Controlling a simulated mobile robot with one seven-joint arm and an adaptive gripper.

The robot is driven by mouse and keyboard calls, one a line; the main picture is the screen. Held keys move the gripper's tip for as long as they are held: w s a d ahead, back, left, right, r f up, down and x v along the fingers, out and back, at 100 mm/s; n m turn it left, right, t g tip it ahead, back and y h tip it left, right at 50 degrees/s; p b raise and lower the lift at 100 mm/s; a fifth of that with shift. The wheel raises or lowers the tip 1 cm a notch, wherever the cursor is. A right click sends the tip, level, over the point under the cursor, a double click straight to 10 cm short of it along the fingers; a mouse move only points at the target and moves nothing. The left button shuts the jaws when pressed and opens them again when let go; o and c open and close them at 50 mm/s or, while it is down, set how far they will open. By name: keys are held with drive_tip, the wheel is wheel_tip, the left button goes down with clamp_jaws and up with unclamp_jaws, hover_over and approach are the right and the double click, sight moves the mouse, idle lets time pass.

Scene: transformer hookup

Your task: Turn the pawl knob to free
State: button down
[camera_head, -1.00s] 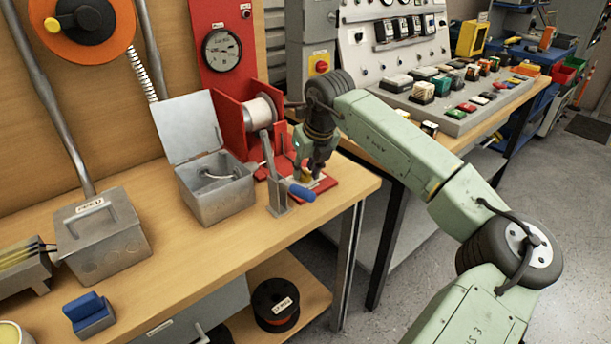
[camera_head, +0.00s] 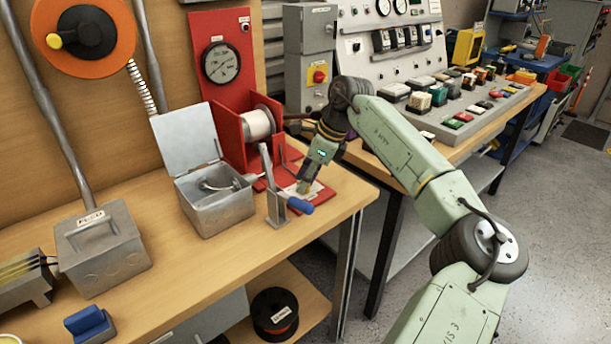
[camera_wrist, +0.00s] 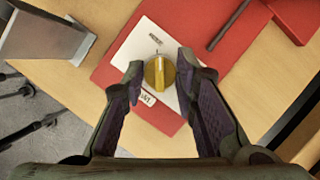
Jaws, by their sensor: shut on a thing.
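The yellow pawl knob (camera_wrist: 159,73) sits on a white label plate (camera_wrist: 172,103) on the red base, centred between my fingertips in the wrist view. Its ridge runs roughly up and down in that picture. Small labels lie above and below left of it; their words are too small to read surely. My gripper (camera_wrist: 160,72) is shut on the knob, a finger on each side.
An open grey box (camera_head: 217,207) stands further left. The bench's front right edge is close.

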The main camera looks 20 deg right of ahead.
drive_tip(key=shift+n, duration=0.7)
drive_tip(key=shift+g, duration=0.3)
drive_tip(key=c, duration=1.3)
unclamp_jaws()
